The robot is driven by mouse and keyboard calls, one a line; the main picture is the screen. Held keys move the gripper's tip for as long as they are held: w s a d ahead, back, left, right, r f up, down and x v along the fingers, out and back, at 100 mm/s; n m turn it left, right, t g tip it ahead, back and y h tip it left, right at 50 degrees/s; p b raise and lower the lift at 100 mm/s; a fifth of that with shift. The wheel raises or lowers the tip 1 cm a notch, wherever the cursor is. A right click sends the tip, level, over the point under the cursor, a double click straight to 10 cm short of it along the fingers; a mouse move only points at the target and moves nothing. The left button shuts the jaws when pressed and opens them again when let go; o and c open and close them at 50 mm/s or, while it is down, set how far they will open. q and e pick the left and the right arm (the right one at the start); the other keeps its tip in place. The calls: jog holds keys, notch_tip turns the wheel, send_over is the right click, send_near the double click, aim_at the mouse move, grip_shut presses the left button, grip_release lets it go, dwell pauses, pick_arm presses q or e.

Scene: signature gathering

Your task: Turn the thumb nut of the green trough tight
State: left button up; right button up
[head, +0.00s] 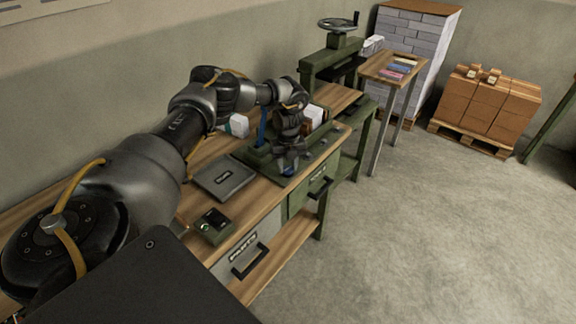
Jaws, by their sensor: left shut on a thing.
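The green trough (256,160) lies on the wooden workbench, with a blue upright part and pale blocks by it. My left gripper (288,168) points down at the trough's front edge. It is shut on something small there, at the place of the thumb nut. The fingers and wrist hide the nut, so its thread and how far it is turned cannot be made out. My right gripper is out of view.
A dark grey flat case (225,178) and a small green box (211,226) lie left of the trough on the bench. A green press (332,62) stands behind. Drawers with black handles (250,262) face the open floor on the right.

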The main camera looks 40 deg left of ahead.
pick_arm(q)
jog(key=m, duration=0.4)
jog(key=shift+b, duration=0.3)
jog(key=m, duration=0.4)
jog(key=shift+b, duration=0.35)
jog(key=m+b, duration=0.1)
jog(key=m, duration=0.3)
jog(key=shift+m, duration=2.2)
jog(key=o, duration=1)
jog(key=shift+r+b, duration=0.1)
jog(key=shift+b, duration=0.2)
